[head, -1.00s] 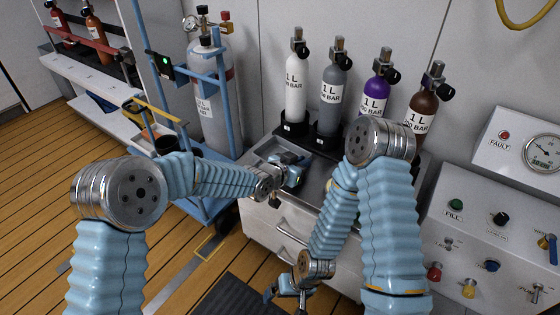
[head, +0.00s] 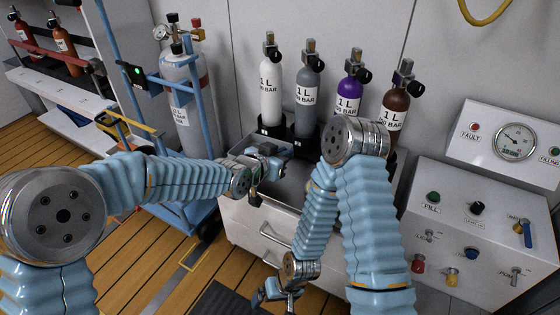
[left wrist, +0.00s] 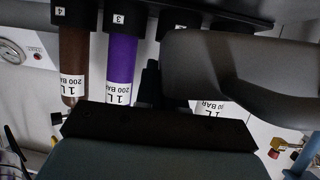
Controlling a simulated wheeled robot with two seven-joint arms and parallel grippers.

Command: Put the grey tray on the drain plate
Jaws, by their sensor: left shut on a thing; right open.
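My left gripper (head: 268,160) is over the cabinet top (head: 288,192), in front of the upright cylinders. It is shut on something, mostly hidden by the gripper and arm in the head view. It looks like part of the grey tray, but I cannot make out its outline. In the left wrist view, dark shapes fill the lower and right parts. I cannot tell the drain plate apart from the metal cabinet top. My right gripper (head: 270,292) is open and low, in front of the cabinet drawers, and holds nothing that I can see.
White (head: 271,90), grey (head: 307,95), purple (head: 348,92) and brown (head: 396,105) cylinders stand in black holders behind the cabinet top. A control panel (head: 470,240) is on the right. A blue trolley with a large grey cylinder (head: 185,105) stands on the left.

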